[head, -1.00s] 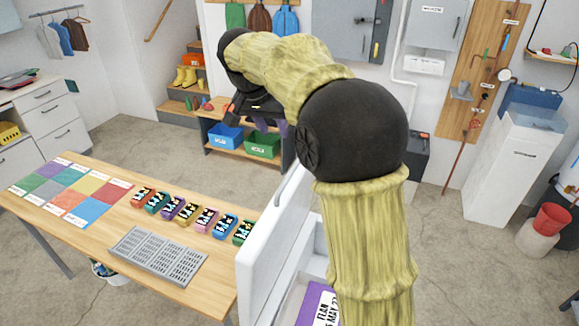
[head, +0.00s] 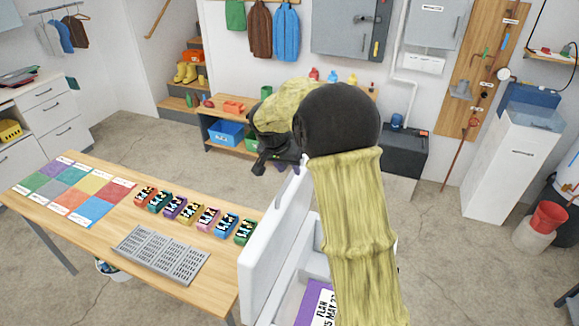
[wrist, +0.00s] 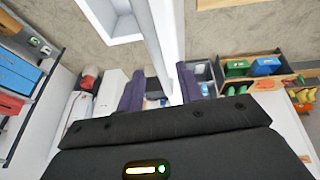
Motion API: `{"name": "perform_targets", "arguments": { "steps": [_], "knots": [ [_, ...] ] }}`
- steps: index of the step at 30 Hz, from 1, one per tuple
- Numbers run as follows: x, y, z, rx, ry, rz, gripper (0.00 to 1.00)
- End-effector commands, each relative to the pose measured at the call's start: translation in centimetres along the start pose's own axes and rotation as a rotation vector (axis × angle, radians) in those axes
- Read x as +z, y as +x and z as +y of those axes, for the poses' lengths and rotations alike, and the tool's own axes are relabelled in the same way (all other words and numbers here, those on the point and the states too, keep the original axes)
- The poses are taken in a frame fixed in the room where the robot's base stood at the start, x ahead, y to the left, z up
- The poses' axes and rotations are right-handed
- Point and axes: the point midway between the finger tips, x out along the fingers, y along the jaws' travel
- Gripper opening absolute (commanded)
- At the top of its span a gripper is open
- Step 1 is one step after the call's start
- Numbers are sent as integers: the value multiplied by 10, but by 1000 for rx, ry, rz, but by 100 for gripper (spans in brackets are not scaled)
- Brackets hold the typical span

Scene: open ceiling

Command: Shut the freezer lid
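The freezer's white lid (head: 272,250) stands raised, nearly upright, in the head view. To its right is the open freezer body (head: 315,263), with a purple labelled package (head: 318,300) inside, partly hidden by my arm. My gripper (head: 283,167) is low by the lid's far upper end, partly hidden by my arm. In the wrist view, the purple fingers of my gripper (wrist: 159,86) are spread apart. A white edge of the lid (wrist: 153,40) runs down toward the gap between them; I cannot tell whether they touch it.
A wooden table (head: 110,245) with coloured squares, several small boxes and a grey grid tray (head: 160,254) stands left of the lid. A low shelf with a blue bin (head: 226,133) is behind my gripper. Open concrete floor lies to the right.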

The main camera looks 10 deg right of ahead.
Motion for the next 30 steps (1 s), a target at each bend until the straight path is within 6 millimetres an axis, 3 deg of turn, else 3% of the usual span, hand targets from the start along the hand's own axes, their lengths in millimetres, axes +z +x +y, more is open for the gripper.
{"name": "perform_targets", "arguments": {
  "steps": [6, 14, 20, 30],
  "knots": [
    [-1, 20, 0, 0, 0, 0, 36],
    [0, 22, 0, 0, 1, 1, 36],
    [0, 22, 0, -1, 0, 1, 1],
    [0, 21, 0, -6, 0, 2, 0]
  ]
}}
